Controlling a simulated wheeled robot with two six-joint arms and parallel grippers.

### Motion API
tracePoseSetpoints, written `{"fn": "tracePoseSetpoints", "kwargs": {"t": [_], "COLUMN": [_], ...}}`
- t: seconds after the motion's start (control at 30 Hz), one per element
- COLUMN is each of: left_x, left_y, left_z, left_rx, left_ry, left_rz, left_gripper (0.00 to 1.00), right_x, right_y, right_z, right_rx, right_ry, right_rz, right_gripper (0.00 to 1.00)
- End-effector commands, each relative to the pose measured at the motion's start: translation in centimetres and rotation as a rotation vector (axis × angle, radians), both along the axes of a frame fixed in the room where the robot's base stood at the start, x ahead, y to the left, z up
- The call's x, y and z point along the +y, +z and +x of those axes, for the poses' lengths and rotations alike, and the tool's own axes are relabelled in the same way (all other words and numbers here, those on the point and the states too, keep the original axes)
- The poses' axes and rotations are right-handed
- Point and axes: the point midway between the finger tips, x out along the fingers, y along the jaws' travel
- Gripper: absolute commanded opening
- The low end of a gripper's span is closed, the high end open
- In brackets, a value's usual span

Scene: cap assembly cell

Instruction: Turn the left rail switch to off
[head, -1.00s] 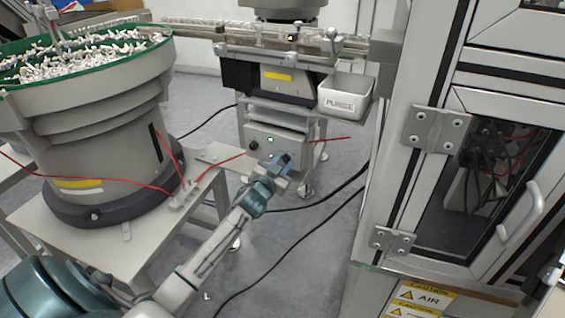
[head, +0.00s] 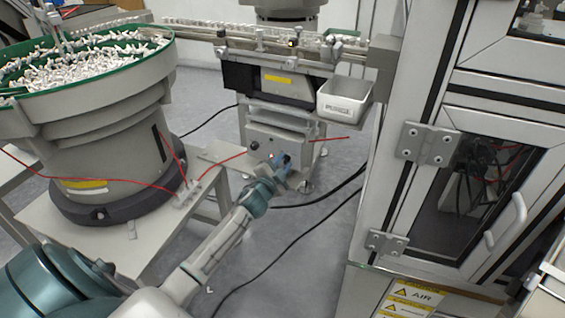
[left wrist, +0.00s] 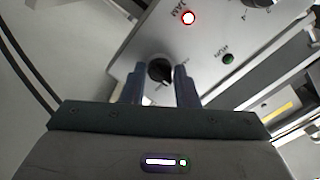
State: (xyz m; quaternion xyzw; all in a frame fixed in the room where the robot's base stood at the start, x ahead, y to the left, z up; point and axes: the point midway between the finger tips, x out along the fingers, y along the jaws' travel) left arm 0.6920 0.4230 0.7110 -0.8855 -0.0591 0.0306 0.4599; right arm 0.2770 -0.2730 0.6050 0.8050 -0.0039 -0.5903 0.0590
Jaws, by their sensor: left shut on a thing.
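A black rotary switch (left wrist: 160,71) sits on the pale control panel. In the left wrist view it lies between the two fingers of my left gripper (left wrist: 160,85), which is shut on it. Its label is too small to read. In the head view my left gripper (head: 284,162) is at the right part of the panel front (head: 263,140) and hides the switch. My right gripper is not in view.
The panel also has a lit red JAM lamp (left wrist: 188,18), a dark green RUN lamp (left wrist: 228,58) and another black knob (head: 254,145). A PURGE bin (head: 343,105) hangs above right. A bowl feeder (head: 100,110) stands left.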

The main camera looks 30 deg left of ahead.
Motion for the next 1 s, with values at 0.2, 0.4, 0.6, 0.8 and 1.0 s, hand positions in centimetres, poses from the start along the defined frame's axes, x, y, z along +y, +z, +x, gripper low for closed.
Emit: {"fn": "tracePoseSetpoints", "kwargs": {"t": [0.2,0.4,0.6,0.8,1.0], "left_x": [-0.03,-0.02,-0.02,-0.01,-0.04], "left_y": [-0.08,-0.11,-0.11,-0.07,-0.16], "left_z": [-0.03,-0.04,-0.04,-0.02,-0.46], "left_rx": [0.004,0.005,0.005,0.004,0.004], "left_ry": [0.000,0.000,0.000,-0.001,-0.001], "left_rz": [0.023,0.024,0.024,0.024,0.025], "left_gripper": [0.04,0.04,0.41,0.47,0.47], "right_x": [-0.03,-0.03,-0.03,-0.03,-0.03], "right_y": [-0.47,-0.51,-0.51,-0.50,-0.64], "right_z": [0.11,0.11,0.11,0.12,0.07], "right_rx": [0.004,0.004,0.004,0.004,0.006], "right_ry": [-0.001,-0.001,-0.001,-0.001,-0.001], "right_rz": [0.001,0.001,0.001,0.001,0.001], "right_gripper": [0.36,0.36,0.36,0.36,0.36]}}
